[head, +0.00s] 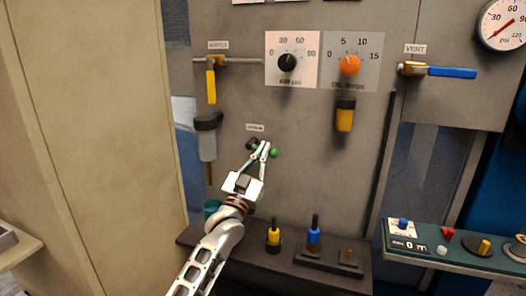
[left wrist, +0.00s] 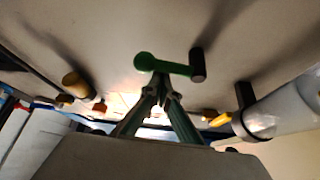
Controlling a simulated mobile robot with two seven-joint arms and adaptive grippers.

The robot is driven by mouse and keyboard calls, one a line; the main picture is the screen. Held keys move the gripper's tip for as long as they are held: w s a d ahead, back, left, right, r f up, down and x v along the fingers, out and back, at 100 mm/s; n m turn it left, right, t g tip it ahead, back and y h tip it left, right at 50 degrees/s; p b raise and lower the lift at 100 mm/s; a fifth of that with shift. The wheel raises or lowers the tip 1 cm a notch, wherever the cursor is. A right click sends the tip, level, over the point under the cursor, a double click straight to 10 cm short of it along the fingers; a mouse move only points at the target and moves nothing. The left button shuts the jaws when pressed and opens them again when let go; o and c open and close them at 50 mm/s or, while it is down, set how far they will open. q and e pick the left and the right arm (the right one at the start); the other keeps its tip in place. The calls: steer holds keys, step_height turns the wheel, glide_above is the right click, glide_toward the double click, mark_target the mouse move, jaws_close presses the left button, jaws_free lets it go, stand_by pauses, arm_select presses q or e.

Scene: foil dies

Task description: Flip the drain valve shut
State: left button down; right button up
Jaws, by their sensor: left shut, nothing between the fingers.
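The drain valve sits on the grey panel under a small label (head: 255,127). Its black pivot (head: 252,144) is at the left and its green lever knob (head: 274,153) at the right, so the lever lies nearly level, slightly down to the right. My left gripper (head: 262,148) is at the lever, its fingertips in front of the middle part. In the left wrist view the green lever (left wrist: 165,65) runs across just beyond the closed fingertips (left wrist: 160,80); I cannot tell whether they touch. Nothing is held. My right gripper is not in view.
A filter bowl (head: 207,140) and a yellow-handled valve (head: 211,85) are at the left. A yellow cylinder (head: 345,115) hangs at the right, below an orange knob (head: 349,65). A blue-levered vent valve (head: 452,72) is farther right. Below, a ledge (head: 345,275) carries upright plungers.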

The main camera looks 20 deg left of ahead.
arm_select(q)
steer(key=shift+f+m+h, duration=0.25)
steer(key=shift+m+h, duration=0.35)
steer(key=shift+m, duration=0.3)
steer(key=shift+g, duration=0.3)
steer(key=a+f+m+g+h+p, duration=0.4)
steer(key=f+m+g+h+p, duration=0.1)
steer(key=m, duration=0.8)
steer(key=shift+h, duration=0.3)
steer(key=shift+w+a, duration=0.15)
steer(key=shift+a, duration=0.25)
